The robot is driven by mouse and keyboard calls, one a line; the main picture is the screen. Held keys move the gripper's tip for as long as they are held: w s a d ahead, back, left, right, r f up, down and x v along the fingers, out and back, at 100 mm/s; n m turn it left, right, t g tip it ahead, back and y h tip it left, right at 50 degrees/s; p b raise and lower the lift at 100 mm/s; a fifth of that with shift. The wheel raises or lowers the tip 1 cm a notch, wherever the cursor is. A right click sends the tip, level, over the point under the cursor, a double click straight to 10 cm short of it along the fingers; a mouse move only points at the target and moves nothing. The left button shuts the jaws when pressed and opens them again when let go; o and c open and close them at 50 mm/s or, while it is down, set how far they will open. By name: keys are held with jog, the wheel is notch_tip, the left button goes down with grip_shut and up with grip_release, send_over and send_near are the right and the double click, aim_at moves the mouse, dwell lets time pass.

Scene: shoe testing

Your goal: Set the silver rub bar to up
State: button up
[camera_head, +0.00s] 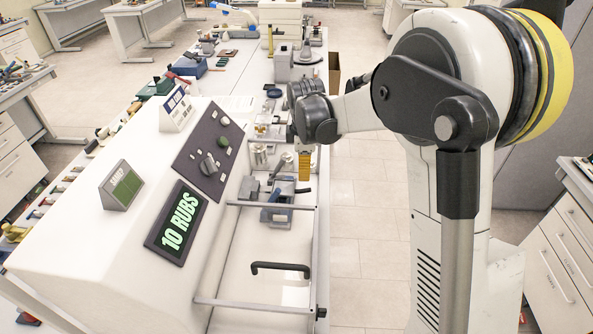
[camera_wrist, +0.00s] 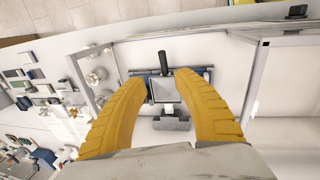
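The white rub tester (camera_head: 110,255) has a display reading "10 RUBS" (camera_head: 176,222). Inside its front bay is a blue and grey mechanism (camera_head: 277,214). In the wrist view a silver block (camera_wrist: 164,89) with a black handle (camera_wrist: 162,62) sits on the blue base (camera_wrist: 197,75); it looks like the rub bar, but I cannot tell its position setting. My gripper (camera_wrist: 159,80) is open, its yellow fingers on either side of the block, with no clear contact. In the head view my gripper (camera_head: 304,166) points down above the bay's far end, mostly hidden by the wrist.
A metal-framed guard with a black handle (camera_head: 281,268) is at the bay's front. A knob panel (camera_head: 208,153) is on the sloped housing. Metal pieces (camera_head: 262,157) and tools crowd the bench beyond. The floor (camera_head: 352,225) at right is clear beside my arm.

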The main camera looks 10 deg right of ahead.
aim_at(304, 189)
jog(key=f, duration=0.6)
jog(key=w+f, duration=0.1)
jog(key=f, duration=0.3)
jog(key=shift+d+f, duration=0.1)
jog(key=shift+d, duration=0.2)
jog(key=shift+s, duration=0.1)
grip_shut()
